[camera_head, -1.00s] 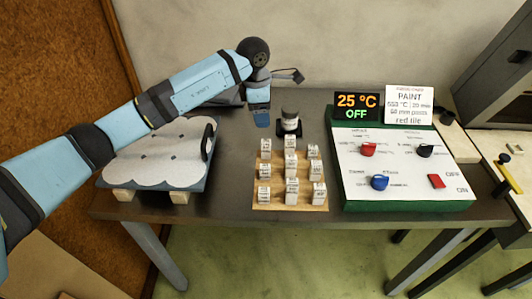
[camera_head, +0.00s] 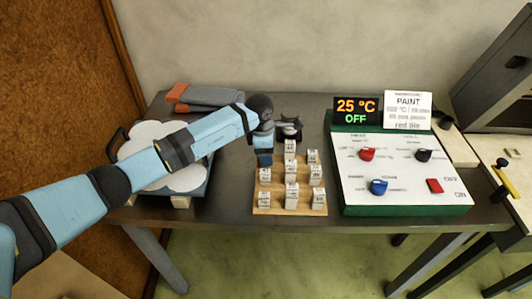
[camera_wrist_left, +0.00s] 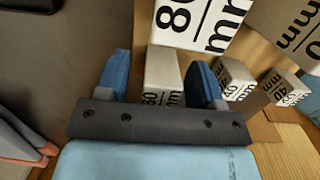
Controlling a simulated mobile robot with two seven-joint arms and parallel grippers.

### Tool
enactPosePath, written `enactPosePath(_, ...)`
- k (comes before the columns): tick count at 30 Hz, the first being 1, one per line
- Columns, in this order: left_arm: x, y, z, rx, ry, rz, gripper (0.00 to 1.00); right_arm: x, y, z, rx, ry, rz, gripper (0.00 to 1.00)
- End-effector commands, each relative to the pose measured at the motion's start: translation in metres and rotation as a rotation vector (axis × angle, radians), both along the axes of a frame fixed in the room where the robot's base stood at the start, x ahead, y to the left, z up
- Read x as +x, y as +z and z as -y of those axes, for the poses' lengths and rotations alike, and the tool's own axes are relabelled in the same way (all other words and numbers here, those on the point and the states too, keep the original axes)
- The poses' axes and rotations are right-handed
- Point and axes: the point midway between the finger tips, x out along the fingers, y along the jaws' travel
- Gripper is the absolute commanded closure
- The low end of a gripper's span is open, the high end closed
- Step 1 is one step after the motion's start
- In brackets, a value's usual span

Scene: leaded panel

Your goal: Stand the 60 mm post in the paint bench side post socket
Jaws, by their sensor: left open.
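A wooden rack (camera_head: 284,210) holds several short pale posts with printed lengths. My left gripper (camera_head: 265,160) is over the rack's back left corner and hides the post there. In the left wrist view its two blue fingers (camera_wrist_left: 160,82) are open, on either side of a pale post (camera_wrist_left: 163,75) whose partly covered label seems to read 60 mm. I cannot tell whether the fingers touch it. A larger-looking post (camera_wrist_left: 198,20) marked 80 mm stands beside it. A small dark holder (camera_head: 289,129) is behind the rack; I cannot tell whether it is the post socket. My right gripper is out of view.
A green-edged control panel (camera_head: 400,177) with knobs and a red switch stands right of the rack. Its display (camera_head: 356,110) reads 25 °C, OFF. A paint card (camera_head: 407,110) stands behind it. A cloud-shaped white panel (camera_head: 180,178) lies left, partly under my arm.

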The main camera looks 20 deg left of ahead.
Motion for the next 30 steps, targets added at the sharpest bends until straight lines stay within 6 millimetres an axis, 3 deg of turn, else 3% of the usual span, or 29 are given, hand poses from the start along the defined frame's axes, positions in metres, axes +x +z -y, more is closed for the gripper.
enactPosePath(7, 0.0, -0.005, 0.001, 0.0, -0.001, 0.0, 0.38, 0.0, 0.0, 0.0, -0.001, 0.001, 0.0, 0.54)
enactPosePath(15, 0.0, -0.004, 0.001, 0.0, -0.001, 0.0, 0.94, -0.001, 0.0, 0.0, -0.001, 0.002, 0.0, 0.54)
enactPosePath(25, 0.001, -0.001, 0.0, 0.0, 0.0, 0.002, 0.94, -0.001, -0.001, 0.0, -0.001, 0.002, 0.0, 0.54)
enactPosePath(30, 0.001, 0.014, 0.0, -0.001, -0.001, 0.004, 0.94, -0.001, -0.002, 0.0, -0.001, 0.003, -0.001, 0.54)
